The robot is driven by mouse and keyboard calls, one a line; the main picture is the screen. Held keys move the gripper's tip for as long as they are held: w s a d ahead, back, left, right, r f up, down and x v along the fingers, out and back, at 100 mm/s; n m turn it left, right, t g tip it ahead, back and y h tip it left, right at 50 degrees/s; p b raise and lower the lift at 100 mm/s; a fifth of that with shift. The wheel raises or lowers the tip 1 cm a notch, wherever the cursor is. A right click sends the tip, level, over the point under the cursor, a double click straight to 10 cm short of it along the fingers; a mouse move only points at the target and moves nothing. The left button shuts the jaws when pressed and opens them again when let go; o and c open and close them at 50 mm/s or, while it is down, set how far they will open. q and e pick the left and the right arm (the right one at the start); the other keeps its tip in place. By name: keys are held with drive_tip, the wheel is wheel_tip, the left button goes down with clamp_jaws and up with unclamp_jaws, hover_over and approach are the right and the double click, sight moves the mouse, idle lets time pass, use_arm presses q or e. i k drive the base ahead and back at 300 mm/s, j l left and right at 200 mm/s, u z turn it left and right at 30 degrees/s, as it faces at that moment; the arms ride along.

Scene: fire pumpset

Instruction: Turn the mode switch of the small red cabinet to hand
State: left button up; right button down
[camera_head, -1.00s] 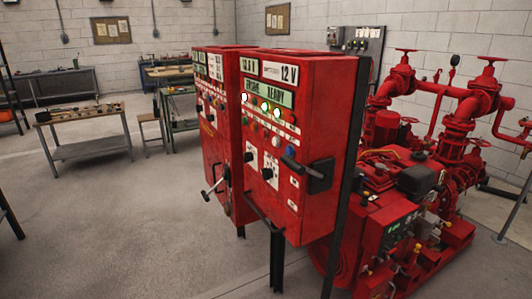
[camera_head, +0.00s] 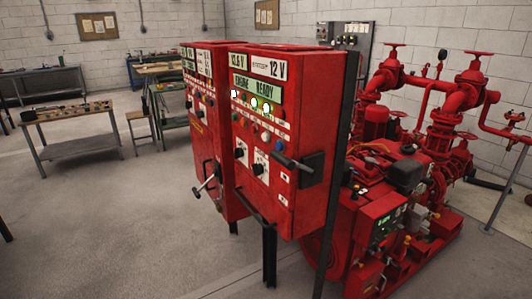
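Two red cabinets stand side by side on dark posts in the middle of the view. The nearer red cabinet (camera_head: 300,115) has a "12 V" label, an "ENGINE READY" display (camera_head: 255,88) and two lit green lamps (camera_head: 260,105). Two black rotary knobs sit low on its front, a left knob (camera_head: 239,153) and a right knob (camera_head: 258,169). Their position marks are too small to read. A dark lever handle (camera_head: 293,164) is on its right side. The farther red cabinet (camera_head: 204,130) is partly hidden behind it. Neither of my grippers is in view.
A red engine and pump set (camera_head: 385,190) with a small red control box (camera_head: 380,228) stands close to the right of the cabinets. Workbenches, including a near bench (camera_head: 75,110), stand at the back left. The concrete floor (camera_head: 100,230) at front left is clear.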

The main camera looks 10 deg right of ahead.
sight(238, 152)
drive_tip(key=z, duration=1.25)
drive_tip(key=j+z, duration=0.9)
drive_tip(key=j, duration=0.15)
drive_tip(key=k+j+z, duration=0.15)
drive_tip(key=j+z, duration=0.35)
